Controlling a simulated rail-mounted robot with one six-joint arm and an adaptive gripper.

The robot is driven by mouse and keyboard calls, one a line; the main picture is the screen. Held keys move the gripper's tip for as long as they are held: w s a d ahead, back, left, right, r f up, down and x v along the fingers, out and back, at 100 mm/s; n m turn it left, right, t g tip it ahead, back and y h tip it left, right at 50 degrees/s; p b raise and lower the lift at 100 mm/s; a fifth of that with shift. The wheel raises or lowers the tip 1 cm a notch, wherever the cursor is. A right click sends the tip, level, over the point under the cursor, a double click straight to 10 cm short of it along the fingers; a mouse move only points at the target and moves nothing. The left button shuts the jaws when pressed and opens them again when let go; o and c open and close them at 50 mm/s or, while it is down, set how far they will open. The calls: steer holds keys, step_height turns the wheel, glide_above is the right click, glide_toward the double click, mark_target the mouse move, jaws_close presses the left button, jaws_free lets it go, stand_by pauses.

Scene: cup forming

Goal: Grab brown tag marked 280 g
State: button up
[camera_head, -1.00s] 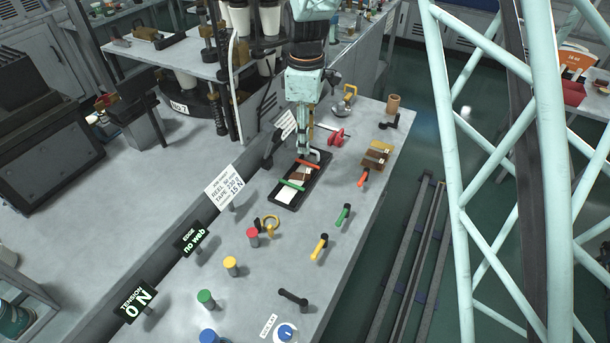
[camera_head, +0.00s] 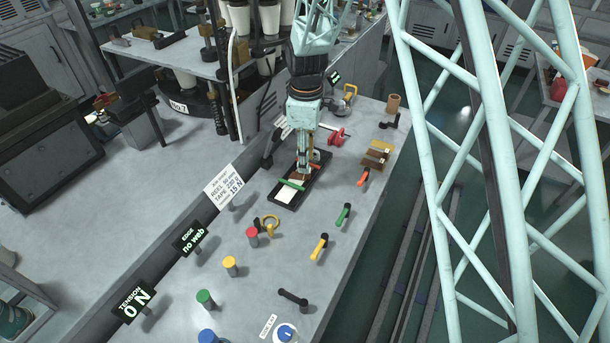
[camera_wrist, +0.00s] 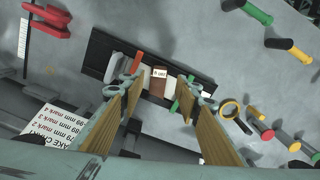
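A brown tag (camera_wrist: 159,86) with a small white label lies in the black tray (camera_wrist: 98,52). The label's print is too small to read surely. In the head view, my gripper (camera_head: 303,168) points down over the tray (camera_head: 322,178) and hides much of the tag. The height gap cannot be told. A red stick (camera_wrist: 138,62) and a green stick (camera_wrist: 176,104) lie either side of the tag.
A white sheet (camera_head: 286,194) lies at the tray's near end. A brown stack (camera_head: 377,152) and an orange-handled lever (camera_head: 363,178) stand to the right. A sign (camera_head: 224,185) stands left of the tray.

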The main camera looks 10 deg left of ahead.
mark_target(292, 175)
steer(key=shift+f, duration=0.1)
stand_by(0.3)
steer(key=shift+f, duration=2.5)
steer(key=shift+c, duration=0.7)
steer(key=c, duration=0.7)
